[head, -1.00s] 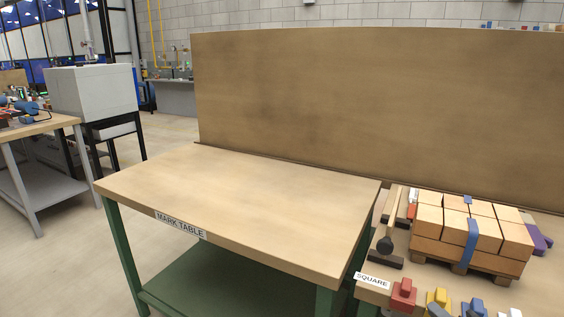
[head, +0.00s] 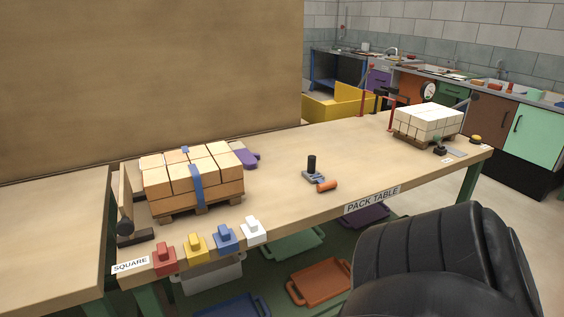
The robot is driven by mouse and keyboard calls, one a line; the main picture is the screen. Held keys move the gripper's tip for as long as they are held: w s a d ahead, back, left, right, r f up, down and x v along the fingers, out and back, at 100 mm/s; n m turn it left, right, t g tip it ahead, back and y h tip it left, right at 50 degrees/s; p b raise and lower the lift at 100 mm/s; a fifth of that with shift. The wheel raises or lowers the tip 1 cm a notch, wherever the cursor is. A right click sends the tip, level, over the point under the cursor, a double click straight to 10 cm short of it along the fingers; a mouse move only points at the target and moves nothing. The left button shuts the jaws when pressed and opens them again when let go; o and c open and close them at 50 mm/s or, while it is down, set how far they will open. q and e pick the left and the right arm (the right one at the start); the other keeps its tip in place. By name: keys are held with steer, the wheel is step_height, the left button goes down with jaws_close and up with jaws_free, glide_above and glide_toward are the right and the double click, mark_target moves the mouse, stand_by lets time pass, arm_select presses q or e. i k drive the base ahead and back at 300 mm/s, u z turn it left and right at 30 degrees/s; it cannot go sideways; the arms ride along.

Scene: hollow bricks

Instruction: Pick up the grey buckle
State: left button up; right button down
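I cannot single out a grey buckle for certain. A small grey piece with an upright black cylinder (head: 313,173) stands near the middle of the pack table (head: 290,200). A small dark grey piece (head: 440,149) lies at the table's right end, too small to make out. Along the front left edge stand a red block (head: 165,260), a yellow block (head: 195,248), a blue block (head: 227,238) and a white block (head: 253,231), each with a raised knob. Neither of my grippers is in view.
A pallet of tan bricks (head: 170,182) with a blue strap stands at left, a purple piece (head: 247,158) behind it. An orange cylinder (head: 327,186) lies mid-table. A pallet of pale bricks (head: 428,123) stands at right. Trays (head: 320,278) sit below.

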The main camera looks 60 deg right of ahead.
mark_target(311, 174)
steer(key=z, duration=3.05)
steer(key=i, duration=1.35)
steer(key=u, duration=2.45)
